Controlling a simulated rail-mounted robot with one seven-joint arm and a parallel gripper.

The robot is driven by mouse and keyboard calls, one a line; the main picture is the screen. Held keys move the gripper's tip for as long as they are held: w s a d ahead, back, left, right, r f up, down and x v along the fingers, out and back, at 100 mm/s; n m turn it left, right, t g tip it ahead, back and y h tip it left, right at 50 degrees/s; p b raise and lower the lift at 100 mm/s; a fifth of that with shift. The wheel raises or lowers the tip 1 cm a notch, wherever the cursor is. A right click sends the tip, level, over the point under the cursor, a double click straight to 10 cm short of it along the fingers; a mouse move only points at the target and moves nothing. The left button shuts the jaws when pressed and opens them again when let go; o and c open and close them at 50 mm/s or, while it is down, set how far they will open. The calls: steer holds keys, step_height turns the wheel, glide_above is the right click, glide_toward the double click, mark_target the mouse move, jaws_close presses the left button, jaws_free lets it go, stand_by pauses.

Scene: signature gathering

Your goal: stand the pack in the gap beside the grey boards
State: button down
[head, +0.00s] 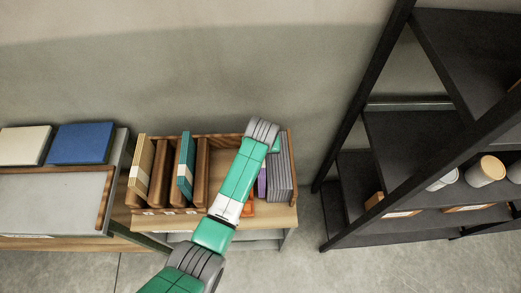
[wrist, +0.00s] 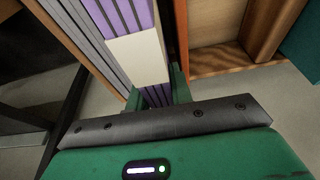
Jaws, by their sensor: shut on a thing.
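The pack, purple with dark stripes and a cream band (wrist: 138,55), stands between my gripper's fingers (wrist: 157,94) in the wrist view. My gripper is shut on its near end. In the head view a purple strip of the pack (head: 262,181) shows just left of the grey boards (head: 280,172), mostly hidden by my arm. The grey boards (wrist: 68,28) run alongside the pack in the wrist view, very close to it. The pack looks upright in the rack's right-hand bay. I cannot tell whether it touches the boards or rests on the rack floor.
The wooden rack (head: 292,150) also holds a tan pack (head: 143,168) and a teal pack (head: 185,168) between brown dividers. An orange patch (head: 247,210) shows beside my arm. A black shelf unit (head: 352,130) stands right. A side table (head: 50,200) with books stands left.

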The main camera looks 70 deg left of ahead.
steer(key=shift+a+f+b, duration=0.1)
steer(key=shift+f+b, duration=0.25)
steer(key=shift+f, duration=0.25)
steer(key=c, duration=1.3)
jaws_free()
steer(key=shift+o, duration=0.2)
steer(key=p+v, duration=0.1)
steer(key=v, duration=1.2)
steer(key=shift+w+a+r+p, duration=0.1)
steer(key=shift+r+p, duration=0.05)
steer(key=shift+p, duration=0.25)
